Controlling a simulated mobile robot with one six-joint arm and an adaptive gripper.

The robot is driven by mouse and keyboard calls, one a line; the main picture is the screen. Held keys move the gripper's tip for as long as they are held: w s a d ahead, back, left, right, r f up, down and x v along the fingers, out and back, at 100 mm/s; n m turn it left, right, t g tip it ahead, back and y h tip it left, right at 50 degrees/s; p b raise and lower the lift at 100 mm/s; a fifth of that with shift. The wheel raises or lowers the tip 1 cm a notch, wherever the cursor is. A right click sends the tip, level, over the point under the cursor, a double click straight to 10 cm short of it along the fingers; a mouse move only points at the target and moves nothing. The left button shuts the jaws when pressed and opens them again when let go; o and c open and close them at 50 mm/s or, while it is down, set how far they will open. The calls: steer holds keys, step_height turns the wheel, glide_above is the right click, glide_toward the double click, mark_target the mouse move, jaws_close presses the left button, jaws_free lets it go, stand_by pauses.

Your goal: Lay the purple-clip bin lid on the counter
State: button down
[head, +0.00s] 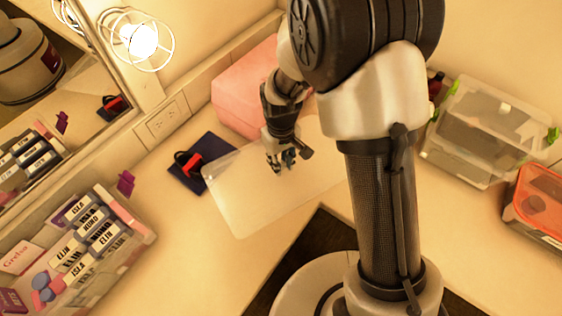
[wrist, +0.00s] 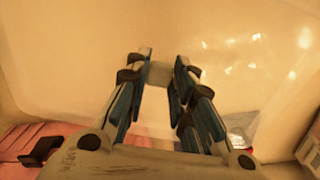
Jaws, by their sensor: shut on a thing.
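The lid (head: 245,195) is a pale, translucent rectangular sheet in the middle of the head view; it also fills much of the wrist view (wrist: 225,50). In the wrist view my gripper (wrist: 162,72) is shut on a small pale block, seemingly the lid's handle. Whether the lid touches the counter (head: 180,230) or hovers just above it, I cannot tell. The open bin (head: 140,235) with purple clips (head: 126,182) stands at left, full of labelled boxes. My arm hides the lid's right end.
A dark blue cloth (head: 215,146) with a red and black item (head: 191,166) lies beside the lid's left corner. A pink box (head: 243,90) stands behind. A green-clip bin (head: 480,130) and an orange-rimmed bin (head: 535,200) are at right. A lamp and mirror are upper left.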

steer(key=shift+r, duration=0.15)
steer(key=shift+f, duration=0.45)
steer(key=c, duration=1.4)
jaws_free()
steer(key=s+d+r+m+t+p, duration=0.1)
steer(key=s+d+r+p, duration=0.1)
steer(key=r, duration=0.9)
steer(key=s+d+r+m+p, duration=0.1)
steer(key=d+r+p, duration=0.1)
steer(key=r, duration=0.9)
steer(key=s+d+r+m+t, duration=0.1)
steer(key=s+d+r, duration=0.3)
steer(key=s, duration=0.4)
steer(key=s+d+r+m+t, duration=0.2)
steer(key=s+d+r+m, duration=0.1)
steer(key=s, duration=0.5)
step_height(320, 180, up, 2)
steer(key=shift+s+d+r+t, duration=0.1)
steer(key=shift+s+d+t, duration=0.25)
steer(key=shift+d, duration=0.45)
